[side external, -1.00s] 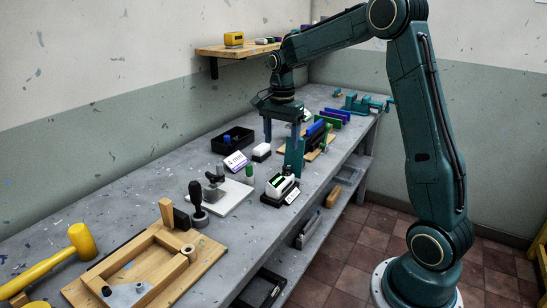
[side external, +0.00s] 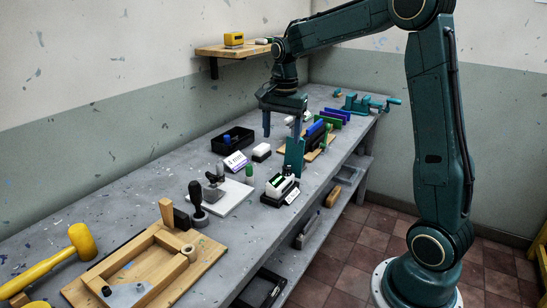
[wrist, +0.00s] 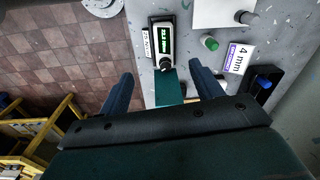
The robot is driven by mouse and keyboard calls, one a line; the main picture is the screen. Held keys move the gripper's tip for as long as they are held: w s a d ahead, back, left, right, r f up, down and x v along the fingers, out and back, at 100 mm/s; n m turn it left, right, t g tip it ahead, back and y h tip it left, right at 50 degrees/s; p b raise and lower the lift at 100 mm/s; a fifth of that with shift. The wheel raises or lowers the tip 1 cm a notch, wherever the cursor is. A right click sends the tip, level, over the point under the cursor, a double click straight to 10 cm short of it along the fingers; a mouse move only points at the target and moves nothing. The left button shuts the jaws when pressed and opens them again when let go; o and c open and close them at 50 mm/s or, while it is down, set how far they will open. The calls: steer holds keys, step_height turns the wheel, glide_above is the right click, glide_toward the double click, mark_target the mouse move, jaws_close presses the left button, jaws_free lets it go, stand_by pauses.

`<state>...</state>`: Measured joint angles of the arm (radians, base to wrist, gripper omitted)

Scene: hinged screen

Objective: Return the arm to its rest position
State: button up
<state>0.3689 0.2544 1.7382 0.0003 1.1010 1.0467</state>
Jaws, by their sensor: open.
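My gripper (side external: 282,131) hangs above the workbench with its fingers pointing down, apart and empty. In the side view it is above and slightly left of an upright teal panel (side external: 294,157), which may be the hinged screen. In the wrist view the gripper (wrist: 160,71) has a finger on each side, and the teal panel (wrist: 168,90) shows between them without visible contact. Part of the panel is hidden behind the gripper body there. A small device with a lit display (side external: 279,183) stands in front of the panel; it also shows in the wrist view (wrist: 162,42).
A black bin (side external: 232,141), a labelled card (side external: 235,161), a white plate with a black-handled tool (side external: 222,197), a wooden frame (side external: 150,262) and a yellow mallet (side external: 82,242) lie along the grey bench. Teal vise-like hardware (side external: 365,104) is at the far end. A wall shelf (side external: 225,50) is behind my arm.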

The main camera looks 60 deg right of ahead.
steer(key=s+a+r+n+t, duration=0.3)
steer(key=s+a+r+n, duration=0.3)
steer(key=s+a+n, duration=0.35)
steer(key=s+a+f+n+t, duration=0.1)
steer(key=s+a+n, duration=0.2)
steer(key=s, duration=0.3)
steer(key=s+a+f+n+t, duration=0.1)
steer(key=s+a+n, duration=0.2)
steer(key=s, duration=0.3)
steer(key=shift+s+n, duration=0.25)
steer(key=shift+n, duration=0.1)
